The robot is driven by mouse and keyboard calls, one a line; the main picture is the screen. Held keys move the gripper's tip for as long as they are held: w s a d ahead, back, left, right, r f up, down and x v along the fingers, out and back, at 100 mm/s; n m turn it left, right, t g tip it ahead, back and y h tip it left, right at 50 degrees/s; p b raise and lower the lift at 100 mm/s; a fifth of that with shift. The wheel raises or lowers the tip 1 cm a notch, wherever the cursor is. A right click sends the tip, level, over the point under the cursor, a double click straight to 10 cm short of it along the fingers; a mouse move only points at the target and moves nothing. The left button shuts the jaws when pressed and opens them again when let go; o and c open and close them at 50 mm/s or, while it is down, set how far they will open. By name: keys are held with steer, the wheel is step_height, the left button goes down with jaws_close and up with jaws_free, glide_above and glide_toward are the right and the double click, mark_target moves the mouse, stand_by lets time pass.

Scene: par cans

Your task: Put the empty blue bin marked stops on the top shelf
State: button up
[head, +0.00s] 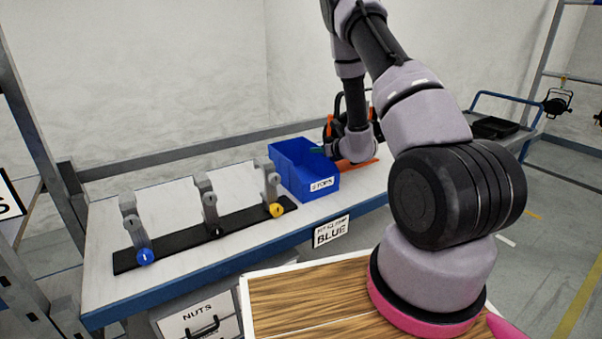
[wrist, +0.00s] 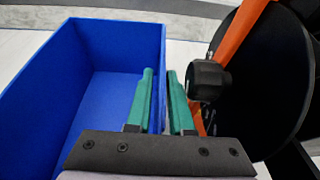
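The blue bin (head: 292,172) with the STOPS label (head: 321,184) stands upright on the white bench top. In the head view its visible inside looks empty; the wrist view shows a bare blue inside (wrist: 95,85). My gripper (head: 318,150) is at the bin's right side. In the wrist view its teal fingers (wrist: 159,90) straddle the bin's right wall, one inside and one outside. The gap between them looks wider than the wall, so they seem open; contact is hard to judge. The top shelf cannot be made out for certain.
A black rail with three upright clamps (head: 209,210) lies left of the bin. A black round lamp part with an orange strap (wrist: 265,75) sits close right of my fingers. A wooden-topped surface (head: 305,300) is in front. Metal rack posts (head: 35,140) stand at left.

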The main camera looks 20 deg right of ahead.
steer(key=shift+w, duration=0.1)
steer(key=shift+c, duration=0.3)
jaws_close()
stand_by(1.1)
